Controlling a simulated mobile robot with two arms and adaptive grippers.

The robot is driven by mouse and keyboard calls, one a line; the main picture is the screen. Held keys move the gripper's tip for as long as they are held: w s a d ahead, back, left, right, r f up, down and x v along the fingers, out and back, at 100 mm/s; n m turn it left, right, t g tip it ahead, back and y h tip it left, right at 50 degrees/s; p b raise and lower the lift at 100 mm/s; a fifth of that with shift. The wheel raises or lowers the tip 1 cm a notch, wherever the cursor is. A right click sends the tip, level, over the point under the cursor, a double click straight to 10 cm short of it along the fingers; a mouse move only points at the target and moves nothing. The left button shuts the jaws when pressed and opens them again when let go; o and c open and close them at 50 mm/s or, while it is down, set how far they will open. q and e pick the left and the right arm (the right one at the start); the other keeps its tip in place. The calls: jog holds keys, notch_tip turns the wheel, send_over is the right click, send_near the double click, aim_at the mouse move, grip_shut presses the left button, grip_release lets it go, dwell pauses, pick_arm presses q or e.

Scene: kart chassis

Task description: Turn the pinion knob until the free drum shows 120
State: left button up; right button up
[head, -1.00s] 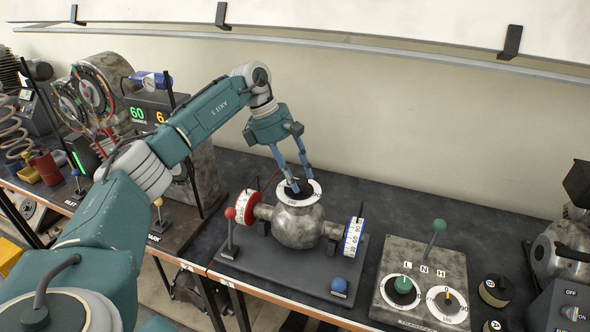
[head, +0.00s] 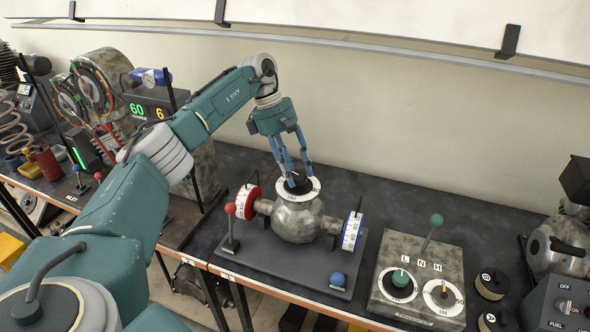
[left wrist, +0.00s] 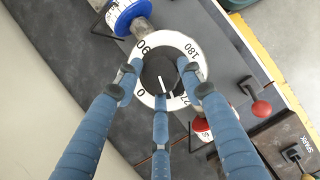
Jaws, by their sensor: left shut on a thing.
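The pinion knob (head: 301,188) is black and sits in a white ring dial (head: 312,195) on top of a round metal housing (head: 298,222). In the left wrist view the black knob (left wrist: 158,78) has a white line pointing between the 0 and 270 marks. My left gripper (head: 296,181) is shut on the knob from above; its blue fingers (left wrist: 160,85) surround it. A red-rimmed drum (head: 247,202) is on the left of the housing and a blue-rimmed drum (head: 352,230) on the right. Their scale readings are too small to tell. My right gripper is out of view.
A transfer box (head: 418,285) with a green-ball lever is to the right. A display unit (head: 150,108) stands to the left. A wall is behind the bench.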

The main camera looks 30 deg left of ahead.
pick_arm(q)
jog(key=shift+w+d+r, duration=0.1)
jog(key=shift+d+r, duration=0.05)
jog(key=shift+d, duration=0.05)
jog(key=o, duration=1.1)
jog(key=shift+o, duration=0.2)
jog(key=v, duration=0.7)
jog(key=shift+r, duration=0.3)
